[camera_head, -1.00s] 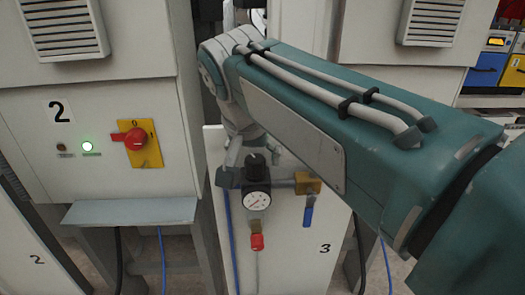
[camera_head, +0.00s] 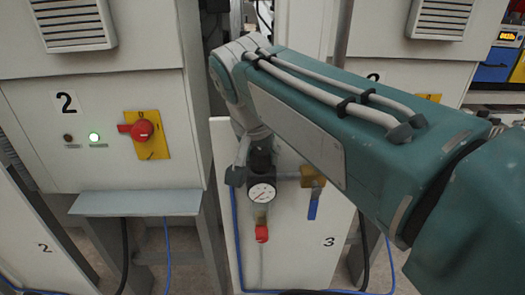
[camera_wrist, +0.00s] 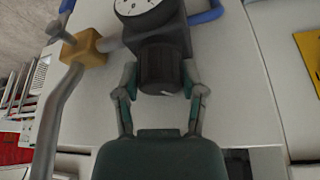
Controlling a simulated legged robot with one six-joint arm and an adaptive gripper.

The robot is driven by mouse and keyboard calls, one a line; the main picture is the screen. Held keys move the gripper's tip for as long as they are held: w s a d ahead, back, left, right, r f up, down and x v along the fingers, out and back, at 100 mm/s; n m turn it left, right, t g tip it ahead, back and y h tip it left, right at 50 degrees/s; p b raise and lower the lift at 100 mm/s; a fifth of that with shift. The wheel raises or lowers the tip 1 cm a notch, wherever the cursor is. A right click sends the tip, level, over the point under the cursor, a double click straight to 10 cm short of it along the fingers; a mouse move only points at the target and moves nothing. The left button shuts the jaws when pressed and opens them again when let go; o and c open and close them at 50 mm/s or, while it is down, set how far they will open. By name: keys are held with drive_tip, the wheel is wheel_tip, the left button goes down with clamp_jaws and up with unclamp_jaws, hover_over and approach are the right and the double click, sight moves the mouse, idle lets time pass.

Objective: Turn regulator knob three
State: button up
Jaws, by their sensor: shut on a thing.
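The black ribbed regulator knob (camera_wrist: 160,68) tops the regulator on the panel marked 3 (camera_head: 328,242). Its round white gauge (camera_head: 262,192) faces the head camera and is partly cut off in the wrist view (camera_wrist: 135,5). My gripper (camera_wrist: 160,82) has one finger on each side of the knob and is shut on it. In the head view my arm reaches in from the right, and its wrist hangs over the regulator (camera_head: 261,160), hiding part of the knob.
A brass block (camera_head: 312,177) with a blue valve lever (camera_head: 313,205) sits right of the regulator. A red fitting (camera_head: 262,233) hangs below the gauge. Cabinet 2 has a red rotary switch (camera_head: 142,130) and a protruding shelf (camera_head: 135,203) at left.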

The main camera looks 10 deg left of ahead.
drive_tip(key=shift+f+n, duration=0.1)
drive_tip(key=shift+n, duration=0.2)
drive_tip(key=n+y, duration=0.1)
drive_tip(key=n, duration=0.1)
drive_tip(key=n+y, duration=0.1)
drive_tip(key=n, duration=0.1)
drive_tip(key=shift+n+g, duration=0.3)
drive_tip(key=n, duration=0.2)
drive_tip(key=n+g+y, duration=0.1)
drive_tip(key=n, duration=0.2)
drive_tip(key=shift+f+y, duration=0.1)
drive_tip(key=shift+y, duration=0.2)
drive_tip(key=shift+n, duration=0.3)
drive_tip(key=o, duration=1.1)
drive_tip(key=shift+o, duration=0.2)
